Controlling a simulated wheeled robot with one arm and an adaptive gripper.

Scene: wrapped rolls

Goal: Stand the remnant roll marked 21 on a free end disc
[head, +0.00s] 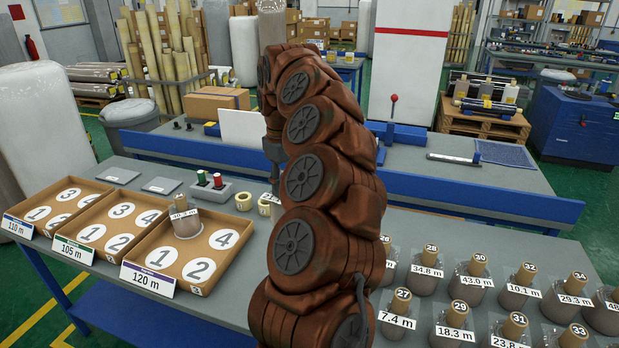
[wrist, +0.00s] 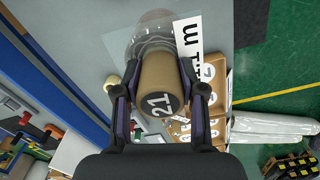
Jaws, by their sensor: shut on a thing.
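The roll marked 21 (wrist: 158,80) fills the middle of the wrist view, its brown core end bearing the number. Clear film and a white label, partly cut off, show at its far end. My gripper (wrist: 159,92) is shut on its core, one finger on each side. White numbered end discs lie in three trays: the 110 m tray (head: 14,218), the 105 m tray (head: 54,243) and the 120 m tray (head: 125,265). A wrapped roll (head: 187,222) stands in the 120 m tray; discs 1, 2 and 4 there look bare.
Several wrapped rolls with numbered cores, such as 27 (head: 399,305), stand at the right of the grey table. Yellowish rings (head: 244,201) and a small box with red and green knobs (head: 208,190) lie behind the trays. A blue rail (head: 480,199) runs behind.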

